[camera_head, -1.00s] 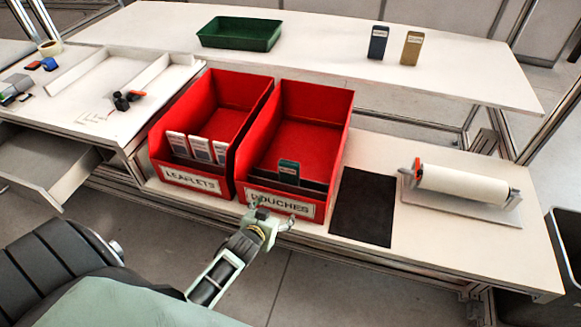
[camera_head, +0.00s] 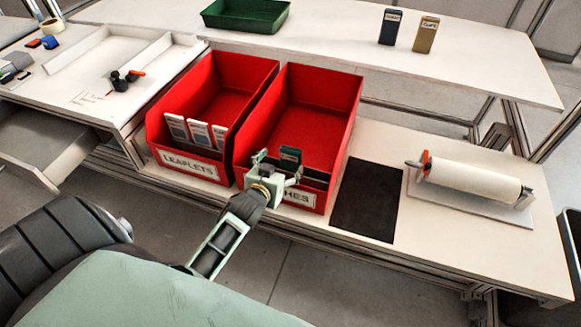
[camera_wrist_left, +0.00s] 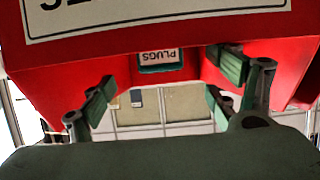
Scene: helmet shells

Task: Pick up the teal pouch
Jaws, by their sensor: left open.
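The teal pouch (camera_head: 290,158) stands upright at the front of the red bin labelled POUCHES (camera_head: 331,125), showing above its front lip. In the left wrist view the pouch (camera_wrist_left: 160,60) carries a label reading PLUGS, upside down, and lies between the directions of my two fingers. My left gripper (camera_head: 277,170) is open and empty at the front of this bin, just before the pouch, and covers part of the bin's label. In the left wrist view its fingers (camera_wrist_left: 163,90) are spread wide, apart from the pouch. My right gripper is not in view.
The red LEAFLETS bin (camera_head: 188,166) with several white leaflets stands just left. A dark mat (camera_head: 367,200) and a white roll (camera_head: 474,180) lie to the right. Behind are a green tray (camera_head: 246,16), a blue box (camera_head: 390,27) and a tan box (camera_head: 426,34).

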